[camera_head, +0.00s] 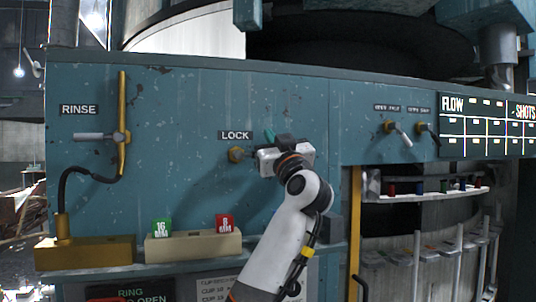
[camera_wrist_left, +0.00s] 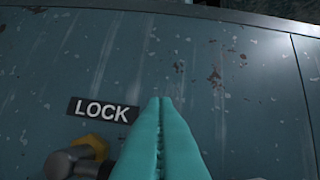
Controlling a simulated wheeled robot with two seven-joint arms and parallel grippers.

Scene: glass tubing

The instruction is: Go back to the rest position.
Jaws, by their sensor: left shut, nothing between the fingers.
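My left gripper (camera_head: 269,135) is in front of the teal panel (camera_head: 190,100), just right of the LOCK label (camera_head: 235,135). Its teal fingers are shut together with nothing between them, and they also show in the left wrist view (camera_wrist_left: 161,100). The brass LOCK fitting (camera_head: 236,154) is left of the gripper's body, which hides what lies behind it. In the left wrist view the brass fitting (camera_wrist_left: 90,146) and a dark grey handle (camera_wrist_left: 66,162) are left of the fingers, apart from them. My right gripper is not in view.
A RINSE valve (camera_head: 122,136) with a lever and black hose is at left. Two small valves (camera_head: 400,132) and a FLOW board (camera_head: 487,125) are at right, above an open rack (camera_head: 425,195).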

